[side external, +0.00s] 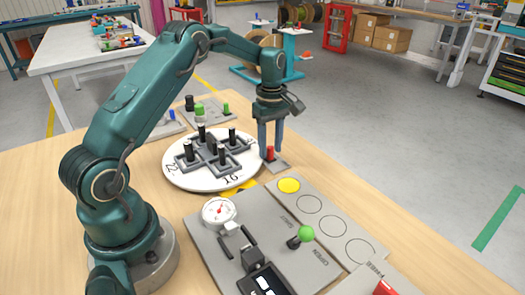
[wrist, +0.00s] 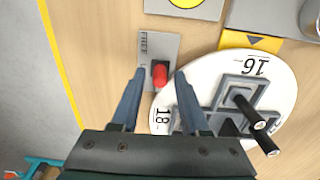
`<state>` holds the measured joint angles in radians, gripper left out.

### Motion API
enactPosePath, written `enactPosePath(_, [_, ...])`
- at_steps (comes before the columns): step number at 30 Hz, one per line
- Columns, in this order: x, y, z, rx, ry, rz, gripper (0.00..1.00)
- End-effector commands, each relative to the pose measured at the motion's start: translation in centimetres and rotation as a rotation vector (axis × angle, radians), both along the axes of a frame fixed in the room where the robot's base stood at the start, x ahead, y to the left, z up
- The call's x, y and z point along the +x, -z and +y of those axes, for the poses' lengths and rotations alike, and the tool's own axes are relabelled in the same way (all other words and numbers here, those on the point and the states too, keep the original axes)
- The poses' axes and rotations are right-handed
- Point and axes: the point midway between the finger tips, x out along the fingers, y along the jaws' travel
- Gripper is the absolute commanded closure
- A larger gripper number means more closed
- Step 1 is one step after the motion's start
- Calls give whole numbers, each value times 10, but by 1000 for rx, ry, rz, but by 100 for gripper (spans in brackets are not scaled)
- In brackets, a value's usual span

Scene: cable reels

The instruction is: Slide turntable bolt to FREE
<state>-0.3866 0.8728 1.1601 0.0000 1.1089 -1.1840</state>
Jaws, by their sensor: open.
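The turntable bolt has a red knob (wrist: 160,72), which also shows in the side view (side external: 270,153). It sits on a small grey plate (wrist: 172,48) beside the turntable. FREE is printed at the plate's upper part in the wrist view; the knob sits below that word, and the lettering beside it is mostly hidden. The white turntable (side external: 180,180) carries a grey fixture with several black pegs. My gripper (wrist: 160,76) is open and points down, one finger on each side of the knob. Whether either finger touches it I cannot tell.
A yellow pointer (wrist: 252,41) lies by the turntable's number 16. A grey panel (side external: 205,240) with a dial gauge and a green-knobbed lever stands in front. A grey strip with a yellow disc (side external: 289,185) is close to the bolt.

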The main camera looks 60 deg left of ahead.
Motion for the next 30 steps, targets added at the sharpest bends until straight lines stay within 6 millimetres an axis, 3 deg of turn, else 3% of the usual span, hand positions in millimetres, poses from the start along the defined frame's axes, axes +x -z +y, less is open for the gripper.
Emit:
enactPosePath(4, [0, 0, 0, 0, 0, 0, 55])
enactPosePath(5, [0, 0, 0, 0, 0, 0, 63])
enactPosePath(8, [0, 0, 0, 0, 0, 0, 100])
enactPosePath(16, [0, -1, -4, 0, 2, -1, 100])
enactPosePath(24, [0, -1, -29, 0, 4, -1, 100])
enactPosePath(25, [0, -1, -28, 0, 1, -1, 67])
enactPosePath(26, [0, -1, -27, 0, 0, -1, 56])
enactPosePath(27, [0, -1, -27, 0, 0, -1, 51])
enactPosePath(30, [0, -1, -27, 0, 0, -1, 51])
